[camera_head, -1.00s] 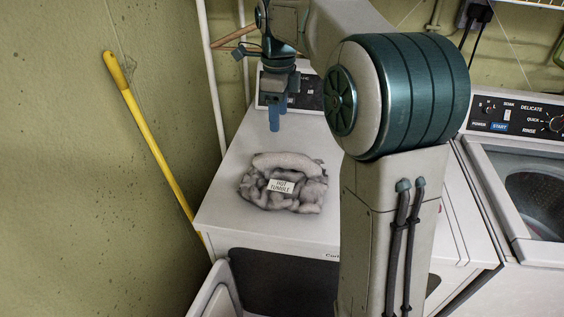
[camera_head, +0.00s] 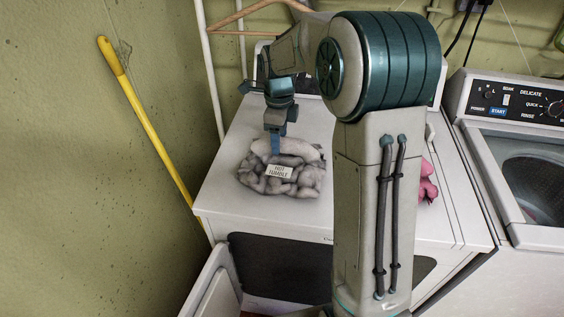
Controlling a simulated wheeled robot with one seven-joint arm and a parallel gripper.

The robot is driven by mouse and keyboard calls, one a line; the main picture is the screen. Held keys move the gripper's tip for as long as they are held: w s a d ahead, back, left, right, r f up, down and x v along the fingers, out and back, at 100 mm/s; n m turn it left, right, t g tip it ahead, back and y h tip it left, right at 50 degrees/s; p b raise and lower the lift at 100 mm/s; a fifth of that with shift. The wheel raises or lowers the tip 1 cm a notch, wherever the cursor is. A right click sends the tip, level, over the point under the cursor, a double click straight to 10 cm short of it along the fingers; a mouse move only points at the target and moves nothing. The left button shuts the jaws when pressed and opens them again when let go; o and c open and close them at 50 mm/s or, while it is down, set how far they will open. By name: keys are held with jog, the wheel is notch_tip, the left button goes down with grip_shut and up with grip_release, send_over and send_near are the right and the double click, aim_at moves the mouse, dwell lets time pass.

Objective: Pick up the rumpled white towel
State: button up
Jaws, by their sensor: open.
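The rumpled white towel (camera_head: 300,183) lies in a greyish-white heap on the top of the white dryer (camera_head: 225,205), toward its left side. A small label reading "HOT TUMBLE" is on its front. My gripper (camera_head: 275,152) points down at the back part of the towel, its blue fingers overlapping the towel in the picture. It is open and holds nothing that I can see. Only one finger shows clearly, and I cannot tell whether the tips touch the cloth.
A pink object (camera_head: 427,182) sits on the dryer's right side, partly hidden by my arm. A washer (camera_head: 515,165) with its drum showing stands at the right. A yellow-handled pole (camera_head: 145,120) leans on the left wall. A wooden hanger (camera_head: 240,18) hangs behind.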

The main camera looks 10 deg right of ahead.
jog(key=shift+f, duration=0.5)
grip_shut()
jog(key=shift+r, duration=0.1)
jog(key=r, duration=0.2)
jog(key=d+r+b, duration=0.1)
jog(key=r, duration=0.1)
jog(key=shift+s+r, duration=0.2)
jog(key=shift+r, duration=0.1)
jog(key=s+d+r, duration=0.4)
jog(key=d+r, duration=0.2)
jog(key=d, duration=0.3)
jog(key=shift+d+r+b, duration=0.15)
jog(key=shift+d+b, duration=0.25)
jog(key=shift+b, duration=0.05)
